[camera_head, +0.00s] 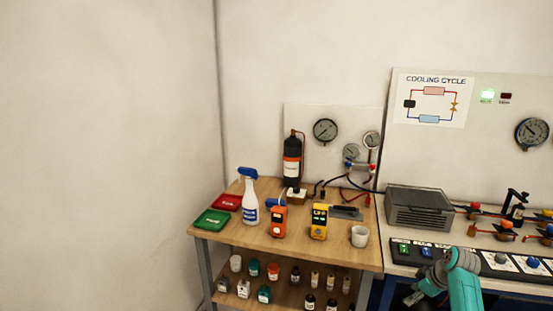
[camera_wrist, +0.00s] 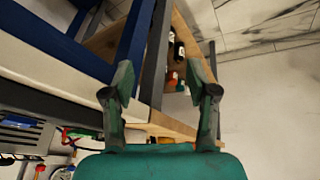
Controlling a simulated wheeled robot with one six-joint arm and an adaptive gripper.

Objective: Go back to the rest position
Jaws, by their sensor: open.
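My gripper (camera_head: 413,297) is at the lower right in the head view, in front of the front edge of the control panel bench. My teal arm bends down beside it. In the wrist view my gripper (camera_wrist: 160,82) has its two dark fingers spread apart with nothing held between them. Beyond the fingers show a grey table leg (camera_wrist: 160,55), a blue frame bar (camera_wrist: 132,45) and a strip of the wooden table. The fingertips appear clear of these, but the exact gap cannot be told.
The wooden table (camera_head: 338,256) holds a spray bottle (camera_head: 249,205), an orange meter (camera_head: 279,221), a yellow meter (camera_head: 319,221), a white cup (camera_head: 359,236) and red and green trays. Several small bottles stand on its lower shelf. The floor (camera_wrist: 265,95) looks open.

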